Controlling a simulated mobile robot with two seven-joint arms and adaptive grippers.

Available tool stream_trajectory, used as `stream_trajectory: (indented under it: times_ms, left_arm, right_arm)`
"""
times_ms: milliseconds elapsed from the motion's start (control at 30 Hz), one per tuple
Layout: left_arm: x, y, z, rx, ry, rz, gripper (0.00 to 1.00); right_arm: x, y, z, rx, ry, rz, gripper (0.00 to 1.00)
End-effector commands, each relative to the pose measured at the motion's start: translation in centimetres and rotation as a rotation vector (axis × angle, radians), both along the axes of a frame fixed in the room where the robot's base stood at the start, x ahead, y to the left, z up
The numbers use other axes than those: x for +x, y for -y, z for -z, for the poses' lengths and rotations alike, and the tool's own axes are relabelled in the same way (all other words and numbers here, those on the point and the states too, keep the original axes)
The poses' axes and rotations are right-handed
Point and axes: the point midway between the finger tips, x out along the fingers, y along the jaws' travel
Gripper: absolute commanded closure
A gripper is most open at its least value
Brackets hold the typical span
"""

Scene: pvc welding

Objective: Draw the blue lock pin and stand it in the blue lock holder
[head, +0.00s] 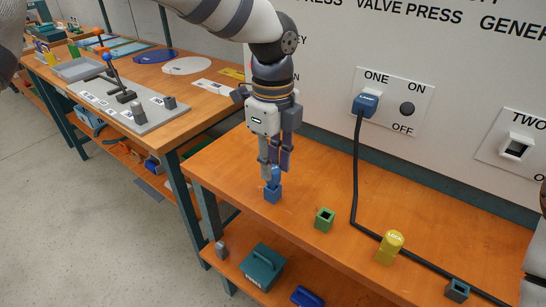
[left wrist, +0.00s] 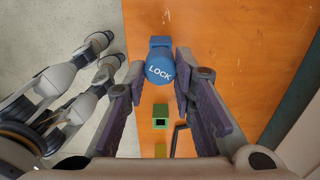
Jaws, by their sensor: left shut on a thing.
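My left gripper (head: 275,165) points down over the near left part of the orange bench, shut on the blue lock pin (head: 276,174). In the left wrist view, the pin's round blue cap with the word LOCK (left wrist: 160,68) sits between the fingers. The small square blue lock holder (head: 272,194) stands on the bench directly below the pin. It also shows just beyond the cap in the left wrist view (left wrist: 160,42). The pin's lower end meets the holder in the picture; I cannot tell how far it is inside. My right gripper is not in view.
A black cable runs from the blue plug (head: 366,104) down across the bench. A teal box (head: 262,266) is on the lower shelf.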

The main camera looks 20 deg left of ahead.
Motion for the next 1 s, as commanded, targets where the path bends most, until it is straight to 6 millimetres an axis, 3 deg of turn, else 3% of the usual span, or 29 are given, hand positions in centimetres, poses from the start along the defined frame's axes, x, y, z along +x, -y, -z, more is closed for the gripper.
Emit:
stream_trajectory:
  times_ms: [700,733,800,1000]
  left_arm:
    - [0.0,0.0,1.9,0.0,-0.001,0.001,1.0]
    - [0.0,0.0,1.9,0.0,0.0,0.001,0.72]
    - [0.0,0.0,1.8,0.0,0.0,0.001,0.56]
    - [0.0,0.0,1.8,0.0,0.0,0.0,0.53]
  right_arm:
    - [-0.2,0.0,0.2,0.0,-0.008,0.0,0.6]
    - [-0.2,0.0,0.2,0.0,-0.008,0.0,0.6]
    - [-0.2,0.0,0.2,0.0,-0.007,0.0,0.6]
    - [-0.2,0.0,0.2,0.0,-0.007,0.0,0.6]
